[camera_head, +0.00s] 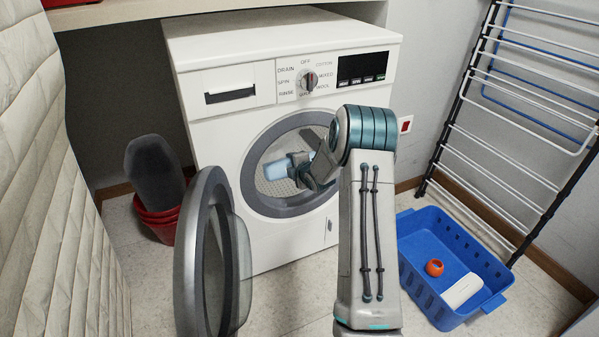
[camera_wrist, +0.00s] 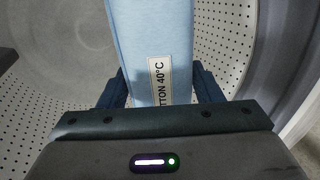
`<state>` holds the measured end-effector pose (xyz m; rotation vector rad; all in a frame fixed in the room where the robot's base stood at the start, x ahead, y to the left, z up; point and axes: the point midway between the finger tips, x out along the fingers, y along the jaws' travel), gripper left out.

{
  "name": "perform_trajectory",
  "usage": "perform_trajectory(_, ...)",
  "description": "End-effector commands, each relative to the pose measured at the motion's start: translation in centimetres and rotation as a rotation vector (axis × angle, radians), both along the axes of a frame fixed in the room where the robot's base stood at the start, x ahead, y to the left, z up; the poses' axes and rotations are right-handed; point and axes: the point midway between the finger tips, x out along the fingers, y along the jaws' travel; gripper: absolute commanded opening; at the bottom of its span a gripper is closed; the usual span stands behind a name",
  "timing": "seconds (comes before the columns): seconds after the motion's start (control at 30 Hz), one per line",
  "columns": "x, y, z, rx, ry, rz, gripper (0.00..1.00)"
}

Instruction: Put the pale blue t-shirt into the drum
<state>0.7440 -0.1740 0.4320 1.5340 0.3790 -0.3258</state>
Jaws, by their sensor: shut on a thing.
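The pale blue t-shirt (camera_wrist: 149,45) is a folded bundle with a label reading "TTON 40°C" in the wrist view. It also shows in the head view (camera_head: 278,169), at the washer's round opening. My gripper (camera_wrist: 158,88) is shut on it, one dark blue finger on each side. The perforated metal drum (camera_wrist: 237,45) surrounds the shirt in the wrist view. In the head view my arm reaches into the opening of the drum (camera_head: 272,187). The shirt's far end, and whether it touches the drum wall, cannot be told.
The washer door (camera_head: 215,262) stands open at the front left. A blue basket (camera_head: 411,277) on the right floor holds an orange ring-like thing (camera_head: 434,267) and a white block (camera_head: 462,290). A drying rack (camera_head: 497,130) leans at the right.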

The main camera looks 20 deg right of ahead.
Motion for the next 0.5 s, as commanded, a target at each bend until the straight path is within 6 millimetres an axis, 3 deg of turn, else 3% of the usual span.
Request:
perform_trajectory(0.3,4.2,0.2,-0.7,-0.001,-0.001,0.000,0.33)
perform_trajectory(0.5,5.6,0.2,-0.9,0.000,-0.001,0.000,0.33)
